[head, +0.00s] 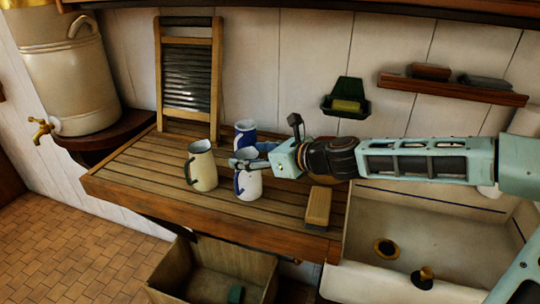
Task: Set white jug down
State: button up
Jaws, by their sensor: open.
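A white jug with a blue handle (250,183) stands upright on the slatted wooden drainboard (150,178). My gripper (243,158) reaches in from the right and is open, its fingers at the height of the jug's upper part. One finger covers part of the jug's rim. I cannot tell whether the fingers touch it.
A cream jug with a dark handle (204,168) stands close on the left, and a blue and white jug (245,133) stands behind. A wooden brush or block (318,206) lies near the sink (425,225). A washboard (190,75) leans on the wall. The drainboard's left part is clear.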

jog(key=v, duration=1)
jog(key=shift+s+d+r+p, duration=0.15)
jog(key=shift+s+d+p, duration=0.05)
jog(key=shift+d+p, duration=0.1)
